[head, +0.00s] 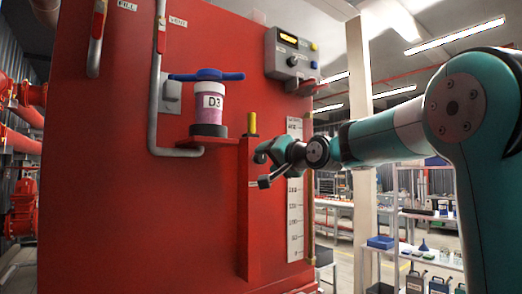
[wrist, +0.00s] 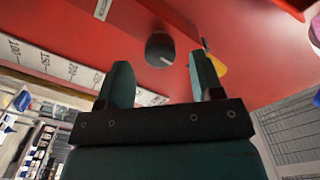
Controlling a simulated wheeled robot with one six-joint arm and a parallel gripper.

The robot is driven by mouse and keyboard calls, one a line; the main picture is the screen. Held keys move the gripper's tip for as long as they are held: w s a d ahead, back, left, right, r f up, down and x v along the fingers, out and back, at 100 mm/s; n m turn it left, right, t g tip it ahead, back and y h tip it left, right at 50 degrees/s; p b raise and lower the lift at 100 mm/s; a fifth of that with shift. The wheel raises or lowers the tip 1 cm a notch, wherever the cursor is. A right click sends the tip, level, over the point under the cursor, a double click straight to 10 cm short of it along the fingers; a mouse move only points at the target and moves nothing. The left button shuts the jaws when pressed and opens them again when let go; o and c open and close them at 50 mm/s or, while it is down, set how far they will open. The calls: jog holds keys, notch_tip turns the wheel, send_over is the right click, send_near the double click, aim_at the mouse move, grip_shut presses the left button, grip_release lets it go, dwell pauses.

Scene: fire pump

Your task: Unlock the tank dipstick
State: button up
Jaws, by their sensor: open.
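The tank is a large red box (head: 120,200) with a flat front. A yellow upright piece (head: 252,122), which looks like the dipstick's top, stands on a red post (head: 248,220) at the tank's front. In the wrist view a yellow piece (wrist: 220,67) shows partly behind my right finger. A dark round piece with a pale line (wrist: 160,48) sits on a red surface beyond my fingers; I cannot tell if it is the lock. My gripper (head: 262,168) is open and empty, just right of the post, below the yellow piece. It also shows in the wrist view (wrist: 160,68).
A white level scale (head: 294,205) runs down the tank's right edge. A grey control box (head: 291,54) hangs above. Shelves (head: 425,230) stand behind, right.

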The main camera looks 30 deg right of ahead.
aim_at(263, 158)
jog(key=shift+w+p, duration=0.65)
jog(key=shift+w, duration=1.35)
jog(key=c, duration=0.9)
